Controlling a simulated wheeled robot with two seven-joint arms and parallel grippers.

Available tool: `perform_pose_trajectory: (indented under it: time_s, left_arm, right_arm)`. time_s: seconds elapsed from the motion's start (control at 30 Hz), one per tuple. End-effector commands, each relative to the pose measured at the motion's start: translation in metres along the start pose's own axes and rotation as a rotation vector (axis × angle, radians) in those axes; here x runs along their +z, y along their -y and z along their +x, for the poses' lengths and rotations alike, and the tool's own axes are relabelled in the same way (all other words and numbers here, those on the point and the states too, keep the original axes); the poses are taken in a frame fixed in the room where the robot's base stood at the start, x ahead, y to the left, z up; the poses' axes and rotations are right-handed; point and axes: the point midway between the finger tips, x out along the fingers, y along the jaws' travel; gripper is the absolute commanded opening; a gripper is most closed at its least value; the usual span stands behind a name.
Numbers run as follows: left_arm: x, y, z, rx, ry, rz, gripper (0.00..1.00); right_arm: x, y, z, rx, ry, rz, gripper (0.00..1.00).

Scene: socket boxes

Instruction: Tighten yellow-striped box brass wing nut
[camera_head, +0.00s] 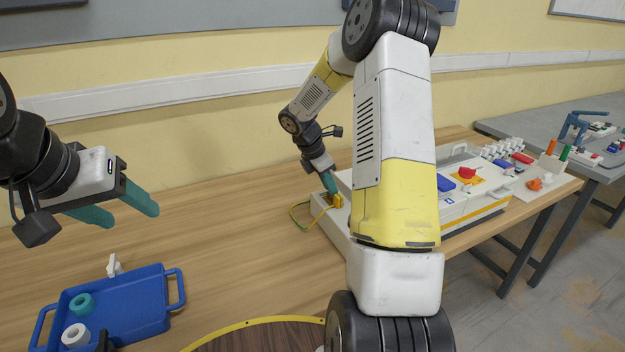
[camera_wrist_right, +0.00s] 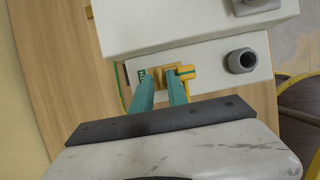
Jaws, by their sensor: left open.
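The yellow-striped box (camera_head: 478,214) is white with a yellow band and stands mid-table, partly hidden behind my right arm. A lower white ledge at its left end shows in the wrist view (camera_wrist_right: 210,66). The brass wing nut (camera_wrist_right: 170,73) sits on this ledge, between the fingertips of my right gripper (camera_wrist_right: 161,78), which look shut on it. In the head view my right gripper (camera_head: 331,191) points down at this left end, and the nut is mostly hidden. My left gripper (camera_head: 112,206) is open and empty over the table at the left.
A green-yellow wire (camera_head: 297,220) loops beside the ledge. A grey round fitting (camera_wrist_right: 241,61) stands right of the nut. A blue tray (camera_head: 140,305) with teal and white rings lies at front left. Coloured parts crowd the table's right end. The middle left is clear.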

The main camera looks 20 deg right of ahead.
Motion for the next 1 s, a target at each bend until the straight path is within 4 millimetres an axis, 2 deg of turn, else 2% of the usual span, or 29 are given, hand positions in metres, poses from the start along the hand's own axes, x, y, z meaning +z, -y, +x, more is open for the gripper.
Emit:
perform_pose_trajectory:
  time_s: [0.13, 0.4, 0.5, 1.0]
  left_arm:
    - [0.0000, 0.0000, 0.0000, 0.000, 0.000, 0.000, 0.56]
    - [0.0000, 0.0000, 0.0000, 0.000, 0.000, 0.000, 0.56]
    - [0.0000, 0.0000, 0.0000, 0.000, 0.000, 0.000, 0.56]
    - [0.0000, 0.0000, -0.0001, 0.000, 0.000, 0.000, 0.56]
  right_arm:
    - [0.0002, 0.0004, 0.0104, -0.001, 0.000, 0.001, 0.19]
    - [0.0000, 0.0002, 0.0117, 0.000, 0.000, 0.002, 0.19]
    - [0.0000, 0.0002, 0.0116, 0.000, 0.000, 0.002, 0.00]
    - [-0.0011, -0.0010, 0.0110, -0.020, -0.001, 0.051, 0.00]
